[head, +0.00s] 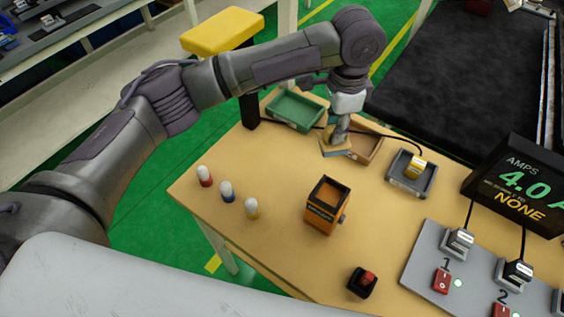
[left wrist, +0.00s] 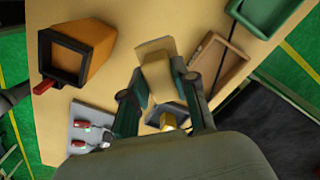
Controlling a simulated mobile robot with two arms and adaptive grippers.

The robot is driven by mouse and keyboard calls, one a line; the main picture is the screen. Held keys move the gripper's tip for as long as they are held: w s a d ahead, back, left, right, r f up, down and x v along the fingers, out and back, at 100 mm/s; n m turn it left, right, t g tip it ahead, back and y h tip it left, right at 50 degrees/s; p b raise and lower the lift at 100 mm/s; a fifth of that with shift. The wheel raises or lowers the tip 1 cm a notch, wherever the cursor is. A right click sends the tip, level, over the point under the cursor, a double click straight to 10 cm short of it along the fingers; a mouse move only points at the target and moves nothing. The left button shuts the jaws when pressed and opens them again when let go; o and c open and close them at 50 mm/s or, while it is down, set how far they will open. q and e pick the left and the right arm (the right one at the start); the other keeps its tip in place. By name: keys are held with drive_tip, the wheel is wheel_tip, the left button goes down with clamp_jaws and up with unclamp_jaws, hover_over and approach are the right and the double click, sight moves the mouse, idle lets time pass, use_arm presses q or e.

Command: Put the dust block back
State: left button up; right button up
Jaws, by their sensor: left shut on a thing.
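My left gripper (head: 338,134) points down over the back of the table and is shut on a tan dust block (head: 335,150). In the left wrist view the block (left wrist: 157,74) sits between the two dark green fingers. In the head view the block overlaps the left edge of a brown tray (head: 376,151). In the left wrist view the tray (left wrist: 233,78) lies to the right of the block and its inside looks empty. I cannot tell whether the block touches the table. My right gripper is not in view.
A green tray (head: 275,112) stands at the back left. A grey tray (head: 398,184) holds a yellow plug. An orange bin (head: 320,217), three capped bottles (head: 227,196) and a red button (head: 367,277) stand nearer. A switch panel (head: 420,268) and a display (head: 520,180) are at right.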

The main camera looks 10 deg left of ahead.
use_arm(q)
drive_tip(key=a+f+p, duration=0.1)
drive_tip(key=a+f, duration=0.2)
drive_tip(key=a+f+p, duration=0.2)
drive_tip(key=a+f, duration=0.1)
drive_tip(key=a, duration=0.1)
drive_tip(key=a+f+p, duration=0.1)
drive_tip(key=a+f, duration=0.2)
drive_tip(key=a, duration=0.1)
drive_tip(key=shift+a+f, duration=0.15)
drive_tip(key=shift+f, duration=0.75)
drive_tip(key=o, duration=1)
wheel_tip(320, 180, up, 12)
drive_tip(key=shift+r+b, duration=0.1)
drive_tip(key=shift+b, duration=0.7)
